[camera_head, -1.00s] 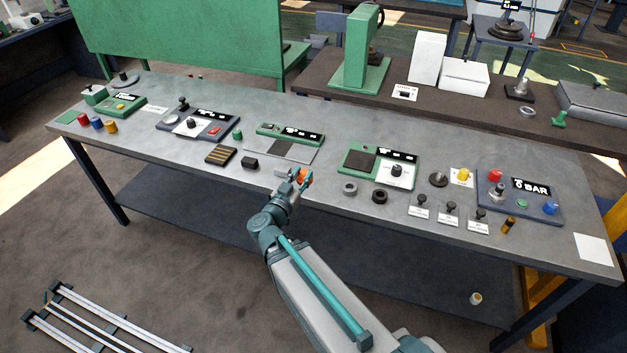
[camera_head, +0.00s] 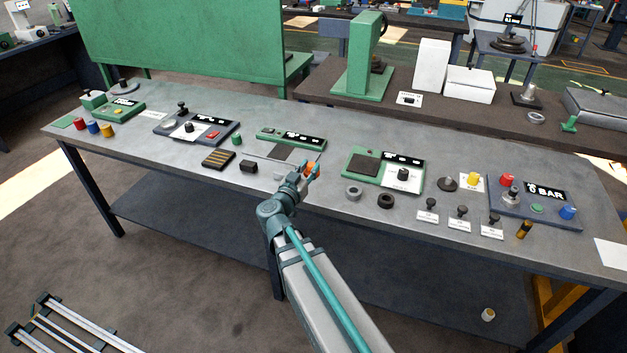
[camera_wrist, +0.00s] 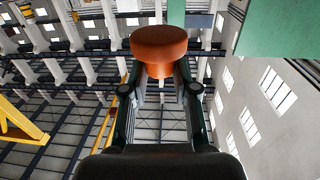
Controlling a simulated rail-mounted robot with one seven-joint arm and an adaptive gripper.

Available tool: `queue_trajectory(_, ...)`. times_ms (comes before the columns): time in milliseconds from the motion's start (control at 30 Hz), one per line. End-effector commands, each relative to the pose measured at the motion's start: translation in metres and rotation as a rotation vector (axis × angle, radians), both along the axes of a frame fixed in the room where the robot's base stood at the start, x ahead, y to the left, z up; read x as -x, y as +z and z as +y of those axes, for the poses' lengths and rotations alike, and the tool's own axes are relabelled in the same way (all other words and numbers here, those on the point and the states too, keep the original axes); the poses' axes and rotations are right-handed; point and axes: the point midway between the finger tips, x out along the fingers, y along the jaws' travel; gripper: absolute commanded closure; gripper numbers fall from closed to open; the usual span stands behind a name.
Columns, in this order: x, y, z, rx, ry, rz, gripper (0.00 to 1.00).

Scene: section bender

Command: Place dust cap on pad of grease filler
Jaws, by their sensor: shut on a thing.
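My gripper (camera_head: 308,172) is shut on an orange round cap, which I take to be the dust cap (camera_head: 309,166), above the workbench. In the wrist view the cap (camera_wrist: 159,48) sits between both fingertips, its broad round side showing. The gripper is between two green panels. The middle panel (camera_head: 273,136) has a grey plate in front of it, partly hidden by my gripper. The right panel (camera_head: 412,186) has a dark square pad (camera_head: 364,165) and a black knob. The labels are too small to read, so I cannot tell which is the grease filler.
Two dark rings (camera_head: 354,193) lie right of my gripper. A black block (camera_head: 248,166) and a striped block (camera_head: 217,159) lie to its left. Several small black knobs (camera_head: 462,211) stand at the front right, near a blue panel (camera_head: 530,209). The bench's back strip is mostly clear.

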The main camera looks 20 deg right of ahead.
Motion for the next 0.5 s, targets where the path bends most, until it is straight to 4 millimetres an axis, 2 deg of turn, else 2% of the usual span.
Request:
queue_trajectory(33,-0.014,-0.004,-0.008,0.001,-0.002,0.002,1.00)
queue_trajectory(233,-0.037,-0.037,-0.027,0.000,-0.001,0.004,1.00)
queue_trajectory(333,-0.044,-0.049,-0.032,0.001,0.000,0.002,1.00)
queue_trajectory(500,-0.049,-0.058,-0.037,-0.001,0.000,-0.001,1.00)
